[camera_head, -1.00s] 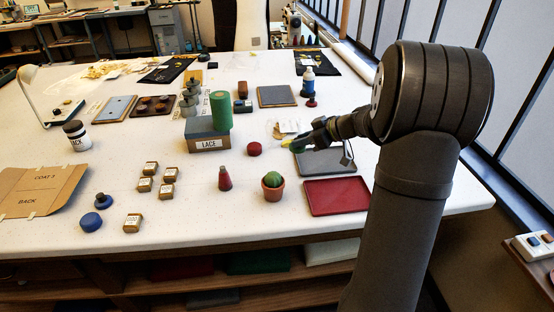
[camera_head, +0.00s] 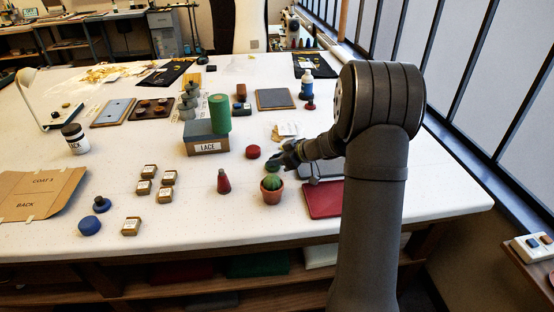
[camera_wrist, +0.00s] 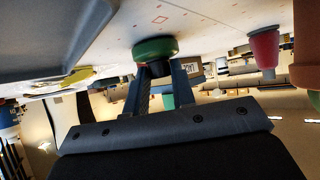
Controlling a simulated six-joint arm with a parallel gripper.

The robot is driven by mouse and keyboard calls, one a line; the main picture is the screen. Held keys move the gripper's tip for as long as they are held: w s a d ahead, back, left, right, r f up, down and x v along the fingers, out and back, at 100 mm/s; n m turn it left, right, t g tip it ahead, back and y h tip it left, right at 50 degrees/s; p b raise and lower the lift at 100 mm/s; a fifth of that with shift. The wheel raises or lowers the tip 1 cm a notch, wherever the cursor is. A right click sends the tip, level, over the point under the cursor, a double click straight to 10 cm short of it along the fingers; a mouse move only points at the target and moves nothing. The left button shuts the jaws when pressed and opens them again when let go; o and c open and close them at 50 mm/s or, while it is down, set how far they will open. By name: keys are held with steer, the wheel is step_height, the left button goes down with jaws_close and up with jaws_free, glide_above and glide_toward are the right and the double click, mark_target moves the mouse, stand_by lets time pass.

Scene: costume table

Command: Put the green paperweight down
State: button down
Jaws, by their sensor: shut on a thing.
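The green paperweight (camera_wrist: 155,48) is a round green disc with a dark knob. My gripper (camera_wrist: 157,70) is shut on it at the knob, as the wrist view shows. In the head view my gripper (camera_head: 283,161) is over the table, behind the potted cactus and left of the grey tray. The paperweight (camera_head: 271,166) shows there as a small green patch, partly hidden by the gripper. I cannot tell whether its base touches the tabletop.
A red puck (camera_head: 253,152) lies left of my gripper. A red tray (camera_head: 322,200) and a grey tray (camera_head: 328,168) lie to the right. Bare white table (camera_head: 190,240) shows at the front.

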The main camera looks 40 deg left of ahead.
steer(key=shift+f, duration=0.1)
steer(key=c, duration=1.2)
jaws_free()
steer(key=shift+r, duration=0.2)
steer(key=v, duration=1.2)
steer(key=shift+a+f, duration=0.1)
steer(key=shift+a, duration=0.05)
